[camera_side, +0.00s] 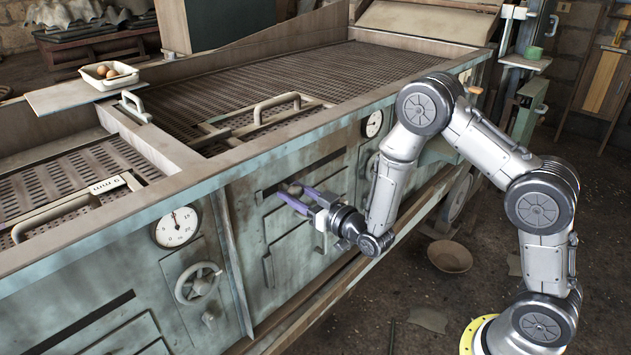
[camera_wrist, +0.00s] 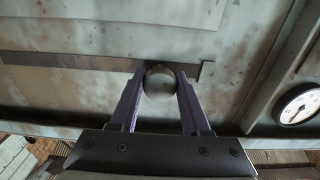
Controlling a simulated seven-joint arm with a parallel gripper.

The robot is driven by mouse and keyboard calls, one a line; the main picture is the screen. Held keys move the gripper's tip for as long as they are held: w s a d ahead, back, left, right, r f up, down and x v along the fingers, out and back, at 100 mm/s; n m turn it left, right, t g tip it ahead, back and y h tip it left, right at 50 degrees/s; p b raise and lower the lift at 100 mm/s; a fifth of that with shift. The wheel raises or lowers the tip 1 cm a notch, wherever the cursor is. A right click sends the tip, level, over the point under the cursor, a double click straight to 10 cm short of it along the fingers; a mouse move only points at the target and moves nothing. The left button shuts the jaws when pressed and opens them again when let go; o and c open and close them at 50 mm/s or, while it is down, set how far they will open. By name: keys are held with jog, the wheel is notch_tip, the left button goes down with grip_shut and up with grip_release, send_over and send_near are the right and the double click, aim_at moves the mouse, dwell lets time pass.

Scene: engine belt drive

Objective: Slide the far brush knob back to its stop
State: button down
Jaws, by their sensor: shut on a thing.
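The far brush knob (camera_side: 295,189) is a small round grey knob on a dark horizontal slot (camera_side: 326,163) in the green front panel. In the wrist view the knob (camera_wrist: 160,82) sits between my purple fingertips, nearer the slot's right end than its left; the long part of the slot (camera_wrist: 60,60) runs to the left. My gripper (camera_side: 294,198) reaches the panel from the front and is shut on the knob; it also shows in the wrist view (camera_wrist: 160,85). The fingers partly hide the knob in the side view.
A white dial gauge (camera_side: 176,228) and a handwheel (camera_side: 198,283) are on the panel to the left. Another gauge (camera_side: 373,123) is to the right. A second dark slot (camera_side: 82,326) shows at lower left. A ledge (camera_side: 310,300) runs below my gripper.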

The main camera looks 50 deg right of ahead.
jog(key=shift+a, duration=1.75)
jog(key=shift+c, duration=2)
grip_release()
jog(key=shift+s, duration=0.1)
jog(key=s, duration=1.3)
jog(key=shift+s, duration=0.25)
